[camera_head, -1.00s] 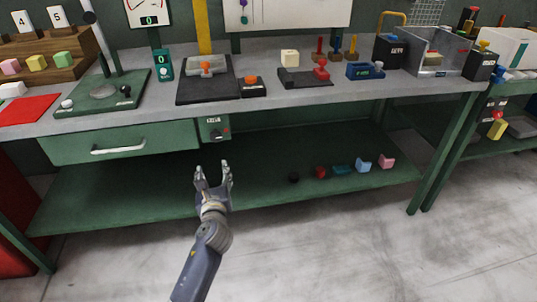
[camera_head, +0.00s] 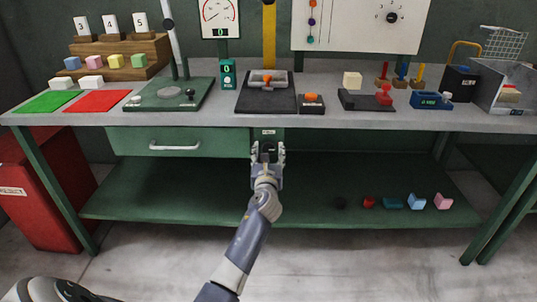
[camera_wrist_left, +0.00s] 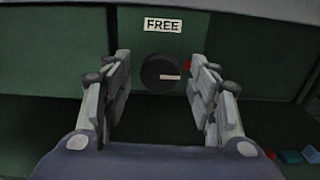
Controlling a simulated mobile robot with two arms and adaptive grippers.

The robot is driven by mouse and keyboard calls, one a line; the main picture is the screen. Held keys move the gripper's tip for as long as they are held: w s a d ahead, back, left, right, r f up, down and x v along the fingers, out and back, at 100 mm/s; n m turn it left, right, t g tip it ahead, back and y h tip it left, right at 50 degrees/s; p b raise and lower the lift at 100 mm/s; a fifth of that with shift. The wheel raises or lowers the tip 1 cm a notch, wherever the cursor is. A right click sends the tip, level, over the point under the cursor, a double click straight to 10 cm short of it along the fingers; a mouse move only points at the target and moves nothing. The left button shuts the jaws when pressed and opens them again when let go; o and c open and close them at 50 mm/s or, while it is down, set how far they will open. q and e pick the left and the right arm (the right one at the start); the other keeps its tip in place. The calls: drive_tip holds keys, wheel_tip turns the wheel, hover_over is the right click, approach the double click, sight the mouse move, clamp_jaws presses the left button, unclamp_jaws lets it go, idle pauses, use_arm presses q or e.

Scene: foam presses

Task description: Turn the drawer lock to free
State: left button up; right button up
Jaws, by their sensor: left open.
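The drawer lock's round black knob (camera_wrist_left: 151,72) shows in the left wrist view, with its pale pointer aimed right, near a red mark (camera_wrist_left: 187,66). A white FREE label (camera_wrist_left: 163,25) is above it. My left gripper (camera_wrist_left: 160,88) is open, with one finger to each side of the knob in that view; I cannot tell whether either touches it. In the head view my left gripper (camera_head: 267,148) is in front of the lock panel (camera_head: 268,133) and mostly hides the knob. The shut drawer (camera_head: 180,142) is just left of the panel. My right gripper is not in view.
The workbench top (camera_head: 215,118) overhangs the lock panel and holds several fixtures. A green lower shelf (camera_head: 180,195) is beneath, with several small coloured objects at its right. A red bin (camera_head: 40,195) stands at the left. The space under the drawer is clear.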

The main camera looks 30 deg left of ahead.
use_arm(q)
drive_tip(key=shift+w+a, duration=0.1)
drive_tip(key=shift+c, duration=0.6)
drive_tip(key=c, duration=0.9)
drive_tip(key=shift+c, duration=0.2)
